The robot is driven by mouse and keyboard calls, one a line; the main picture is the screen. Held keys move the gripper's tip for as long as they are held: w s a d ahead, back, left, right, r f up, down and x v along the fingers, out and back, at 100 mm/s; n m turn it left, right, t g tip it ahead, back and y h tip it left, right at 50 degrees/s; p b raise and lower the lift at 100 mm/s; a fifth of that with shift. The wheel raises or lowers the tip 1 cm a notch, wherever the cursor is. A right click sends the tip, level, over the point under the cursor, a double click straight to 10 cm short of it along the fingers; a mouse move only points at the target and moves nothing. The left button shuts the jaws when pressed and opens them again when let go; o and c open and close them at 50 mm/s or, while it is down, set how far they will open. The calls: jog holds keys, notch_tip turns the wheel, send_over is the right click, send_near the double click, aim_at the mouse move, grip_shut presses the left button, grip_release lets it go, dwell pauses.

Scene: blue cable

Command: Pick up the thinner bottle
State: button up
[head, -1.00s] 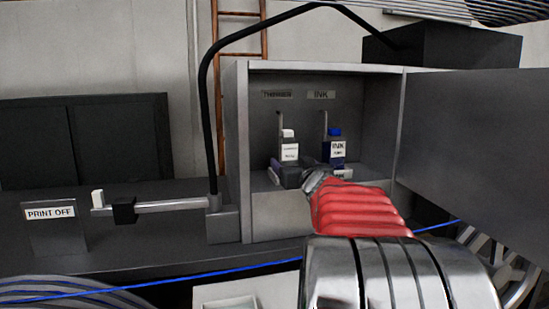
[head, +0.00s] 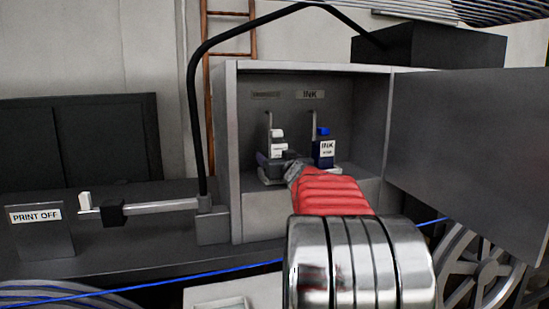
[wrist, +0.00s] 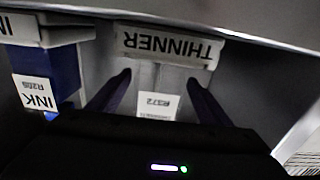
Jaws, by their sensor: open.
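The thinner bottle (head: 279,149), white-capped with a white label, stands upright in the left bay of the open grey cabinet. In the wrist view the bottle (wrist: 176,84) appears pale, with its small label between my two dark fingers. My gripper (head: 274,163) is open at the bottle's lower part, one finger on each side. In the wrist view my gripper (wrist: 157,92) shows a gap around the bottle; I cannot tell whether either finger touches it. The THINNER plate (wrist: 168,45) lies just beyond the fingertips. The bottle's base is partly hidden by my gripper.
The blue-capped ink bottle (head: 324,151) stands close on the right; it also shows at the left of the wrist view (wrist: 55,75). The cabinet's side wall (head: 234,150) and open door (head: 470,160) flank the space.

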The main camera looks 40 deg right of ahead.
aim_at(276, 130)
jog(key=shift+w+d, duration=0.15)
jog(key=shift+w, duration=0.2)
dwell(0.3)
jog(key=c, duration=1.2)
jog(key=shift+r, duration=0.15)
jog(key=shift+r, duration=4.85)
